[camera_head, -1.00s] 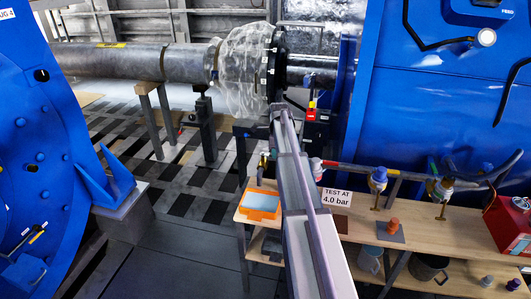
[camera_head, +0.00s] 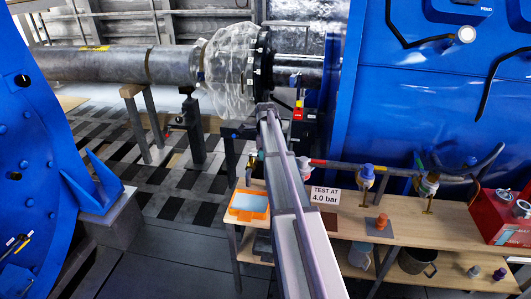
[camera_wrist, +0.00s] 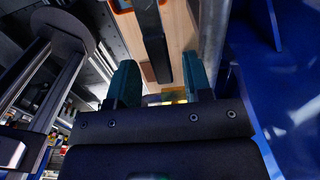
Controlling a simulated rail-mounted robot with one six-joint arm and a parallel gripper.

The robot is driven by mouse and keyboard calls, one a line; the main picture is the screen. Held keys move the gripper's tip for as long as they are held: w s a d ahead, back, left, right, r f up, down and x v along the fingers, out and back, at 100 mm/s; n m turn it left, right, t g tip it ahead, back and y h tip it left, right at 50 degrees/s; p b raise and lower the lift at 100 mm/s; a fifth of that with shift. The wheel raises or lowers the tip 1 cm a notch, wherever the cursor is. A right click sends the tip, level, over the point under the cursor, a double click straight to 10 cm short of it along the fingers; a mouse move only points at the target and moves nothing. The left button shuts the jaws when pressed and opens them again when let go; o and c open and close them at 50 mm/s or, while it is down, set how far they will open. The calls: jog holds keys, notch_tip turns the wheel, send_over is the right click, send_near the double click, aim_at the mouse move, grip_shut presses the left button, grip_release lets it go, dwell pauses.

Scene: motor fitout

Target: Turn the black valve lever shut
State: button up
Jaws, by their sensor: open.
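A black bar, which looks like the black valve lever (camera_wrist: 153,35), runs down from the top of the wrist view. Its lower end lies between the two teal fingers of my gripper (camera_wrist: 160,68). The fingers are open, with a gap on each side of the bar, and I cannot tell how far it is in depth. A small yellow, brass-like patch (camera_wrist: 170,98) shows between the finger bases. In the head view a brass fitting (camera_head: 252,160) stands left of my arm, and my arm hides most of the gripper area. I cannot make out the lever there.
A wooden bench (camera_head: 390,223) carries an orange tray (camera_head: 249,213), a "TEST AT 4.0 bar" sign (camera_head: 325,196) and a red box (camera_head: 500,225). A banded pipe (camera_head: 345,164) with a blue-capped valve (camera_head: 367,177) runs above it. Blue housings stand on both sides.

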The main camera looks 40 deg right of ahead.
notch_tip(320, 180, up, 11)
jog(key=p, duration=1)
jog(key=shift+f, duration=0.15)
